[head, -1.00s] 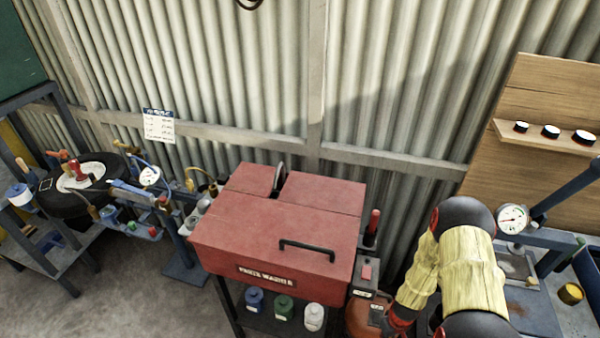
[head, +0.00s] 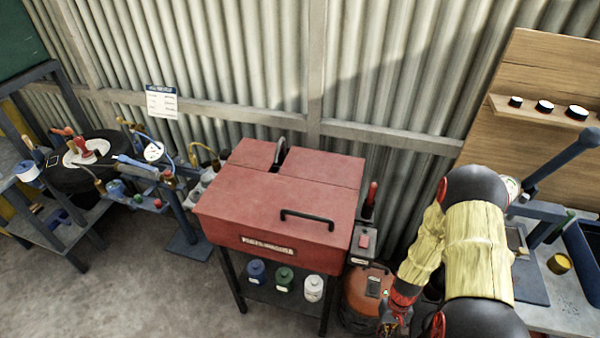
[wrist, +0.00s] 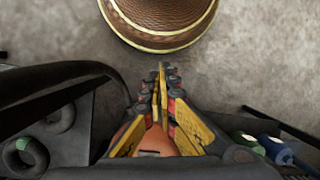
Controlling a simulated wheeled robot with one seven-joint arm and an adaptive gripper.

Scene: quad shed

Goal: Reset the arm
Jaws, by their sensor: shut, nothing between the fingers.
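My arm reaches down at the lower right of the head view, in a yellow sleeve. My gripper (head: 392,326) shows small at the bottom edge there, beside an orange tank (head: 362,297), partly cut off. In the wrist view my gripper (wrist: 162,72) has its yellow-and-black fingers drawn together at the tips, with nothing held. The orange tank (wrist: 133,138) shows below and behind the fingers.
A red parts washer (head: 270,205) stands left of my arm, with bottles (head: 284,278) on its lower shelf. A bench with a blue lever press (head: 560,180) is close on the right. The floor (head: 120,290) at left is clear.

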